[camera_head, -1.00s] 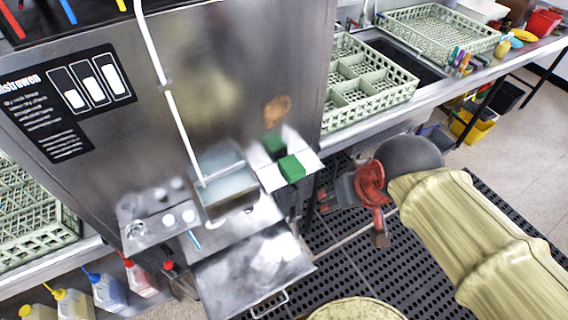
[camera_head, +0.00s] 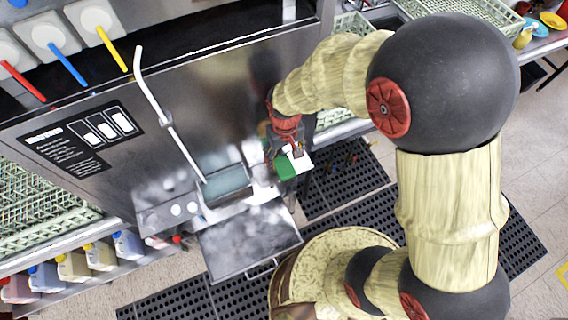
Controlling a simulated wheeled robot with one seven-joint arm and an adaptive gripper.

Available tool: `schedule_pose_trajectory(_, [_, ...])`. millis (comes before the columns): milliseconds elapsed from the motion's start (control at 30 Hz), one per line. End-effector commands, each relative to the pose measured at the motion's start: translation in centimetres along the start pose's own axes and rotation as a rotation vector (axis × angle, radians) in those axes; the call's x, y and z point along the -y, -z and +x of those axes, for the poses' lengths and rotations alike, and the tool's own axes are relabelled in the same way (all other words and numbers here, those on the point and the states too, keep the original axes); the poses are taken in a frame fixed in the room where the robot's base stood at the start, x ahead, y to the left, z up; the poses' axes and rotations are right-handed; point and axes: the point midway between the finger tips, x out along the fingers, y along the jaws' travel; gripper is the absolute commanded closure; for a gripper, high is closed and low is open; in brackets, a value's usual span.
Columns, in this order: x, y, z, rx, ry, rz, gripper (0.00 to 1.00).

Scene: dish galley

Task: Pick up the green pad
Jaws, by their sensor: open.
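The green pad (camera_head: 285,168) is a small bright green block on a white ledge (camera_head: 298,161) at the front of the steel machine. My gripper (camera_head: 288,152) is at the pad, just above and behind it in the picture. The jaws are open. The fingers are small and partly hidden by the wrist, so I cannot tell whether they touch the pad or stand around it.
Bottles (camera_head: 75,266) line the lower left. Black perforated mats (camera_head: 345,185) cover the floor.

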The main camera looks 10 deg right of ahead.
Motion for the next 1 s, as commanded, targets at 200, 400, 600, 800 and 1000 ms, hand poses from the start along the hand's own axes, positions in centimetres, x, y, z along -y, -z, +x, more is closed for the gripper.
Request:
schedule_pose_trajectory(200, [0.0,0.0,2.0,0.002,0.000,0.001,0.35])
schedule_pose_trajectory(400, [0.0,0.6,4.3,0.003,0.000,0.001,0.35])
schedule_pose_trajectory(600, [0.0,0.7,6.7,0.000,0.000,0.001,0.35])
schedule_pose_trajectory(800, [0.0,0.7,6.7,-0.001,0.000,0.001,0.35])
schedule_pose_trajectory(1000, [0.0,0.7,6.7,-0.001,0.000,0.001,0.45])
